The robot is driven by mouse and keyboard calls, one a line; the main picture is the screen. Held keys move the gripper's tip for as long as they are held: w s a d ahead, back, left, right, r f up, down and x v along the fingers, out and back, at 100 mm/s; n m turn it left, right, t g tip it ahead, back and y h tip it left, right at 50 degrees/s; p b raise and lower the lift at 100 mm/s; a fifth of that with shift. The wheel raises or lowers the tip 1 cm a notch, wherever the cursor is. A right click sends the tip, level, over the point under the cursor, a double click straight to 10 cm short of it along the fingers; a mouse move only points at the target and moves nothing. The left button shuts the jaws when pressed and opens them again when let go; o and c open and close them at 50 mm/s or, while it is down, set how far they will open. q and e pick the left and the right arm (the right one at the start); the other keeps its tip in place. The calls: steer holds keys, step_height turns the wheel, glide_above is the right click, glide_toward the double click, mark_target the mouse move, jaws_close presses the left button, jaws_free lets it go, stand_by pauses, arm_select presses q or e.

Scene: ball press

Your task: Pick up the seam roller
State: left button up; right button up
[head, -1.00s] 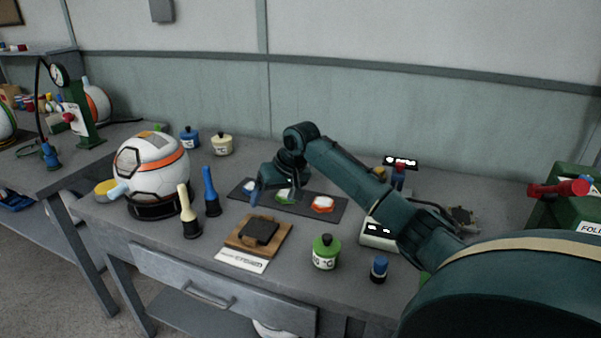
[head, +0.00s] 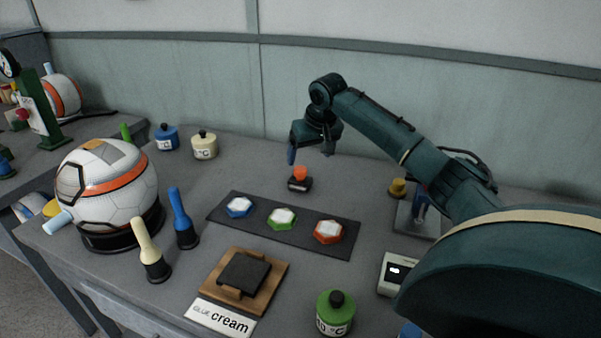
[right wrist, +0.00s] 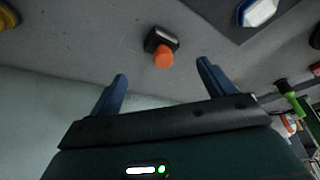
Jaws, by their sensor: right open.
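A small black tool with an orange knob (head: 300,178), which looks like the seam roller, stands on the table behind the dark mat. It also shows in the right wrist view (right wrist: 163,46), with a pale strip along its black body. My right gripper (head: 309,154) is open and empty, pointing down, above and slightly behind the tool. In the right wrist view, the tool lies ahead of and between the two blue fingers (right wrist: 161,72), apart from both. My left gripper is in neither view.
The dark mat (head: 338,246) holds blue, green and orange-red hexagonal pieces. A yellow knob (head: 398,187) and a grey plate stand to the right. Blue (head: 166,138) and cream (head: 204,145) pots stand to the left. The table around the tool is clear.

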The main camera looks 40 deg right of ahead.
mark_target(299, 177)
steer(key=x, duration=0.7)
steer(key=shift+w+d+f+b, duration=0.1)
steer(key=shift+w+f+b, duration=0.15)
steer(key=shift+b, duration=0.05)
steer(key=w+f, duration=0.1)
steer(key=f, duration=0.1)
steer(key=w+f, duration=0.1)
steer(key=w, duration=0.1)
steer(key=shift+d+f+b, duration=0.25)
steer(key=shift+f+b, duration=0.1)
steer(key=shift+b, duration=0.05)
steer(key=shift+w+d+f, duration=0.1)
steer(key=shift+w+f, duration=0.05)
steer(key=shift+f, duration=0.2)
steer(key=shift+c, duration=0.5)
steer(key=c, duration=1.3)
step_height(299, 177, up, 10)
steer(key=shift+r+p, duration=0.1)
steer(key=shift+p, duration=0.25)
